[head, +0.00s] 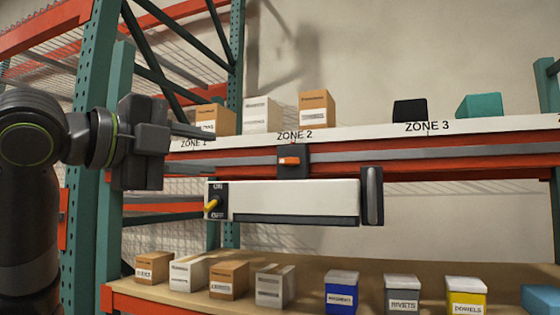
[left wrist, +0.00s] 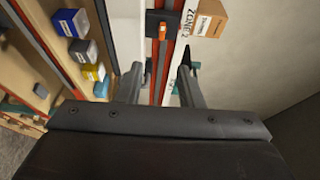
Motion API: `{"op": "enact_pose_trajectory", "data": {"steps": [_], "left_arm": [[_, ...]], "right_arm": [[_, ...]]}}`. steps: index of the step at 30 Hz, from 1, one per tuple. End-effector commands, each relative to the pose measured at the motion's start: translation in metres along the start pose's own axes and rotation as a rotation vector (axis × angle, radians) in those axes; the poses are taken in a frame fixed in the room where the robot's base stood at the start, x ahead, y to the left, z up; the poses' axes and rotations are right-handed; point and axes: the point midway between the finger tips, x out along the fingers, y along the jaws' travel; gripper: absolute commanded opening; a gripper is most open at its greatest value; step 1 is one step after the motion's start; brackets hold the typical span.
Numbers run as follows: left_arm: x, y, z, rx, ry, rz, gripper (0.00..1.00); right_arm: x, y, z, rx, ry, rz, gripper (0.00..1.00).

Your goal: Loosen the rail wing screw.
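The rail wing screw is a small orange piece (head: 289,161) on a dark clamp block (head: 293,173) that sits on the grey rail under the ZONE 2 label. It also shows in the left wrist view (left wrist: 162,32), beyond and roughly between my fingertips. A long white lamp housing (head: 295,198) hangs below the clamp, with a yellow switch lever (head: 211,205) at its left end. My left gripper (head: 205,132) is to the left of the screw, near ZONE 1. In the left wrist view its two fingers (left wrist: 162,78) stand apart with nothing gripped. My right gripper is out of view.
Boxes (head: 316,108), a black bin (head: 410,110) and a teal bin (head: 480,105) stand on the upper shelf. Cartons and lidded boxes (head: 341,292) line the lower shelf. A green rack post (head: 87,150) stands at left. Space in front of the rail looks free.

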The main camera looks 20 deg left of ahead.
Motion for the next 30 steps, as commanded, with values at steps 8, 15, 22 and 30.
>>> {"op": "enact_pose_trajectory", "data": {"steps": [8, 15, 22, 30], "left_arm": [[0.024, -0.008, -0.003, 0.008, 0.008, -0.003, 0.34], [0.072, -0.009, -0.003, 0.005, 0.008, -0.002, 0.34], [0.117, -0.009, -0.003, 0.005, 0.007, -0.003, 0.34], [0.158, -0.008, -0.002, 0.005, 0.005, -0.005, 0.34]], "right_arm": [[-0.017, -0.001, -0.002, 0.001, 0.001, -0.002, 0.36], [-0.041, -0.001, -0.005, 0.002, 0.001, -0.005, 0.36], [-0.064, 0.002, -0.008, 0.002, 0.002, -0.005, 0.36], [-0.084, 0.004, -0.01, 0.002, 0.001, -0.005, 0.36]]}}
